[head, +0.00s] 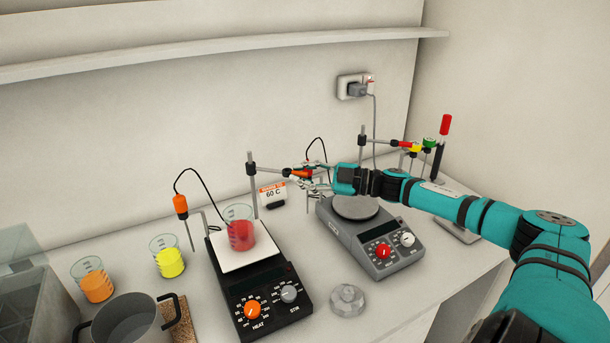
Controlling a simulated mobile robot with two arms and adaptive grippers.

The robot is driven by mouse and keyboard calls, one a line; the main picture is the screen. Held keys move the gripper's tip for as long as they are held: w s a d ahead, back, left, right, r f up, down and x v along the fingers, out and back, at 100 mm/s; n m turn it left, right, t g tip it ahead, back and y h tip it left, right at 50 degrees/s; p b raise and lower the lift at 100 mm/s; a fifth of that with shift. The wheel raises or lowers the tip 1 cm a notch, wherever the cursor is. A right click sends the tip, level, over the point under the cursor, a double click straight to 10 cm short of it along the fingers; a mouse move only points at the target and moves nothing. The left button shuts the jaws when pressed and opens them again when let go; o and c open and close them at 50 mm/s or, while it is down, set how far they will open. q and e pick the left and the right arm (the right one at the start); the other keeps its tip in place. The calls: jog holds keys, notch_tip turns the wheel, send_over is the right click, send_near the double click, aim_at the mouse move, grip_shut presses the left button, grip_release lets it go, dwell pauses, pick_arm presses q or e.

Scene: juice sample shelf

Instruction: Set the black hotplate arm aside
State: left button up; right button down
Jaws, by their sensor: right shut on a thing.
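The black hotplate (262,290) stands at the centre left with a white top. A grey rod rises at its back, and the black hotplate arm (273,169) reaches right from a clamp on the rod, away from above the plate. My right gripper (313,177) is shut at the arm's orange outer end, behind the grey hotplate; its fingers partly hide the grip. A beaker of red liquid (241,236) stands on the white top. My left gripper is not in view.
A grey hotplate (372,240) with its own rod stands to the right. Beakers of yellow (170,262) and orange liquid (97,286), a pot (128,325) and a glass lid-like piece (347,300) are nearby. A "60 C" card (272,193) stands behind.

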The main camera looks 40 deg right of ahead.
jog(key=c, duration=1.3)
grip_release()
jog(key=shift+w+a+r, duration=0.1)
jog(key=shift+w, duration=0.05)
jog(key=shift+w+a+f, duration=0.2)
jog(key=shift+w+a, duration=0.05)
jog(key=shift+w, duration=0.15)
jog(key=v, duration=1.2)
jog(key=shift+r, duration=0.1)
